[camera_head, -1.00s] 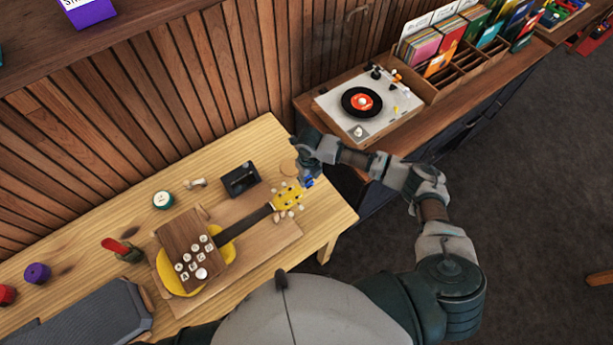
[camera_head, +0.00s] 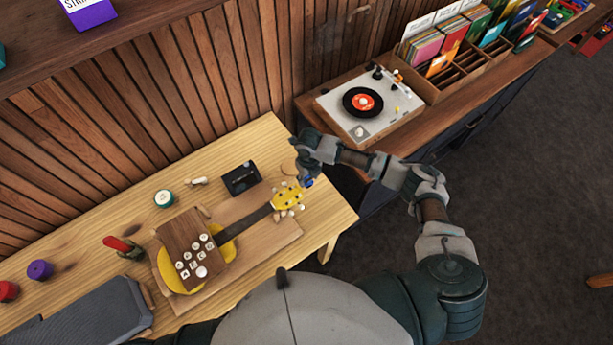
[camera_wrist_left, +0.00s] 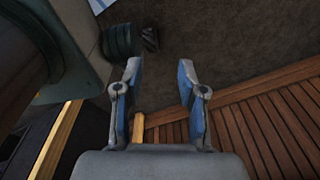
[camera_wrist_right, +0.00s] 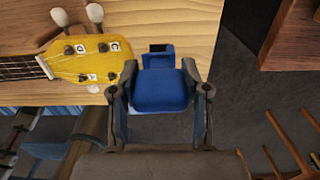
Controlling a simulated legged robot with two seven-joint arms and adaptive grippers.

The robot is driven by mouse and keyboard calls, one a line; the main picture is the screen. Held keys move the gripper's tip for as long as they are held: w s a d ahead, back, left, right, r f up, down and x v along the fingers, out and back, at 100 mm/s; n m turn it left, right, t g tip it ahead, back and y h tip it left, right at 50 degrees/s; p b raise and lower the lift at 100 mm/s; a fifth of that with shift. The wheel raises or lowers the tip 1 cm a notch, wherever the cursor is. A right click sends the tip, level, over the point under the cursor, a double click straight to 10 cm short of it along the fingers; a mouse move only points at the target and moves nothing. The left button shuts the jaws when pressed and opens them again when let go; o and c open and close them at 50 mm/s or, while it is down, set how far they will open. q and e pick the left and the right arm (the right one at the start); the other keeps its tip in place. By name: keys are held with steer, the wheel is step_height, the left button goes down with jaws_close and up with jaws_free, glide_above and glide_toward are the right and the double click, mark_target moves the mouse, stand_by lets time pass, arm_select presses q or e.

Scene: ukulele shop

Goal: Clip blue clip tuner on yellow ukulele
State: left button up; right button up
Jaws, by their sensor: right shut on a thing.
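The yellow ukulele (camera_head: 227,250) lies on a wooden board on the table, its headstock (camera_head: 287,197) pointing right. Its headstock (camera_wrist_right: 95,58) fills the left of the right wrist view, with white tuner pegs. My right gripper (camera_head: 306,180) is at the headstock's far right end. In the right wrist view, my right gripper (camera_wrist_right: 160,100) is shut on the blue clip tuner (camera_wrist_right: 160,88). The tuner is beside the headstock's tip; I cannot tell if they touch. My left gripper (camera_wrist_left: 163,100) has its fingers apart and empty in the left wrist view, away from the ukulele.
A record player (camera_head: 366,106) is on the cabinet at right. The table's right edge is close to my right gripper.

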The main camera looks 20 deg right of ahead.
steer(key=shift+d+f, duration=0.1)
steer(key=shift+d, duration=0.65)
steer(key=shift+s+a+p, duration=0.15)
steer(key=shift+a+p, duration=0.2)
steer(key=shift+a, duration=0.7)
steer(key=shift+d, duration=0.6)
steer(key=shift+a, duration=0.65)
steer(key=shift+d+p, duration=0.2)
steer(key=shift+p, duration=0.15)
steer(key=shift+s, duration=0.2)
arm_select(q)
steer(key=shift+d+r, duration=1.05)
steer(key=shift+d, duration=0.15)
arm_select(e)
steer(key=shift+a, duration=0.2)
